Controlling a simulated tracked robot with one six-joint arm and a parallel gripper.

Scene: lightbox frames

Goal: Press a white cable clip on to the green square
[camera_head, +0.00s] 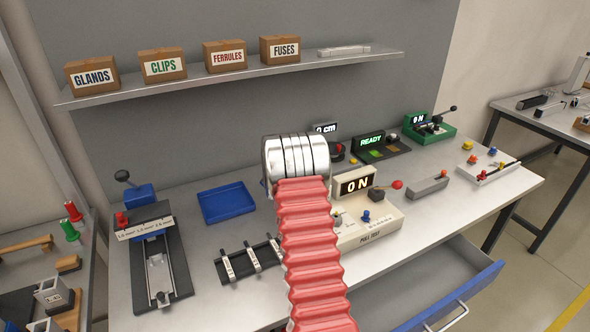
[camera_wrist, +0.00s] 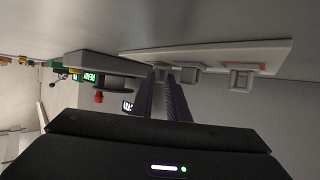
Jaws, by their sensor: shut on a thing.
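In the wrist view the two dark fingers of my gripper (camera_wrist: 168,75) are closed together on a small pale piece (camera_wrist: 160,73), which looks like the white cable clip; the fingers hide most of it. The tips are close to a pale panel (camera_wrist: 278,50). A light block (camera_wrist: 190,76) is just right of the tips, and another (camera_wrist: 243,80) with a reddish patch behind it is farther right. I cannot make out a green square on this panel. In the head view my arm and silver wrist hide the gripper and clip.
The bench holds a blue tray (camera_head: 228,190), a dark rack with white strips (camera_head: 252,256), a pull tester (camera_head: 372,228) and a READY device with green patches (camera_head: 377,153). An open drawer (camera_head: 455,290) juts out at the front right. A shelf (camera_head: 200,77) with labelled boxes hangs above.

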